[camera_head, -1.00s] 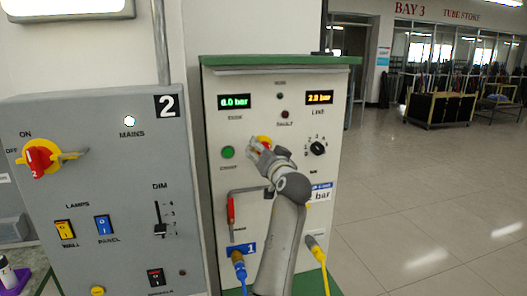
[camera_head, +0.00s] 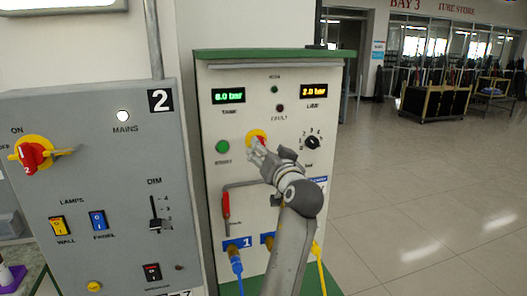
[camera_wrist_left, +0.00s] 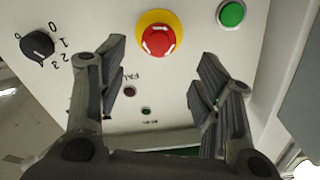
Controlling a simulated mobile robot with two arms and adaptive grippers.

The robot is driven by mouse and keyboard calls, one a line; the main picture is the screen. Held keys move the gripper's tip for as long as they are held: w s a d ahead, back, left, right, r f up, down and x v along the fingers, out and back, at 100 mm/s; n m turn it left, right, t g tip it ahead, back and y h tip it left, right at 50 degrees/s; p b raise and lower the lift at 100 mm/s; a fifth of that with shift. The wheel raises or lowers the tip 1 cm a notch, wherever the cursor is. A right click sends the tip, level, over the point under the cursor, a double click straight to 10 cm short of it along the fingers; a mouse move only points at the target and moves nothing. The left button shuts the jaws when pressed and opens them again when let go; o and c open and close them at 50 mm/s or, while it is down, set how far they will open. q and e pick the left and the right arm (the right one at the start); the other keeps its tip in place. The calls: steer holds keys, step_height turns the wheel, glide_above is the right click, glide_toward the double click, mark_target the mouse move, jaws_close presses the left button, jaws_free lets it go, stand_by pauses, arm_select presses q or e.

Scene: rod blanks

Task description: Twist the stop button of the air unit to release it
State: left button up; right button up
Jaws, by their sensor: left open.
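The stop button (camera_head: 257,135) is a red knob on a yellow ring, on the front of the pale air unit (camera_head: 213,125) with a green top. The gripper partly covers it in the head view. My left gripper (camera_head: 258,153) is open just in front of and slightly below the button. In the left wrist view, the red button (camera_wrist_left: 158,40) with white arrow marks shows whole, beyond and between the spread fingers (camera_wrist_left: 162,58). The fingers appear apart from it. My right gripper is not in view.
A green button (camera_head: 223,146) sits left of the stop button and a black selector dial (camera_head: 312,142) to its right. A red-handled lever (camera_head: 226,205) and blue and yellow hoses are below. A grey panel (camera_head: 120,180) stands left. Open floor lies right.

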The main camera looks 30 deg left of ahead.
arm_select(q)
steer(key=w+a+f+n+p, duration=0.1)
steer(key=w+a+n+p, duration=0.4)
steer(key=p, duration=0.1)
steer(key=shift+a+n, duration=0.2)
steer(key=shift+n, duration=0.2)
stand_by(0.6)
steer(key=shift+s, duration=0.1)
